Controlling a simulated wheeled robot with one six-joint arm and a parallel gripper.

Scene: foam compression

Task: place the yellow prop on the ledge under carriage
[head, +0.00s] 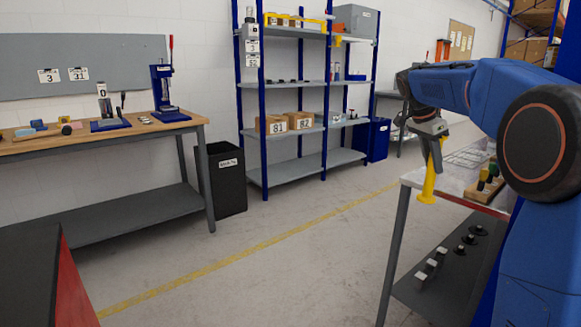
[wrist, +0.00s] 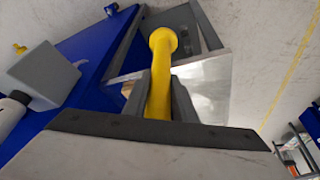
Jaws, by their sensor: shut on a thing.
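My gripper (head: 433,140) is shut on the yellow prop (head: 428,187), which hangs roughly upright beside the right-hand table's near corner, its flared end down. In the wrist view the prop (wrist: 160,90) stands out between my two fingers (wrist: 160,98), its round end away from the palm. A blue press with a red handle (head: 163,92) and a smaller device on a blue base (head: 106,110) stand on the far left bench. I cannot tell which part is the carriage or its ledge. My gripper is far from both devices.
The wooden-topped bench (head: 110,137) also holds small coloured pieces at left. A black bin (head: 226,180) stands beside it, and a blue-post shelf (head: 285,82) is behind. The right-hand table (head: 408,180) is close to my arm. Open floor (head: 290,250) lies between.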

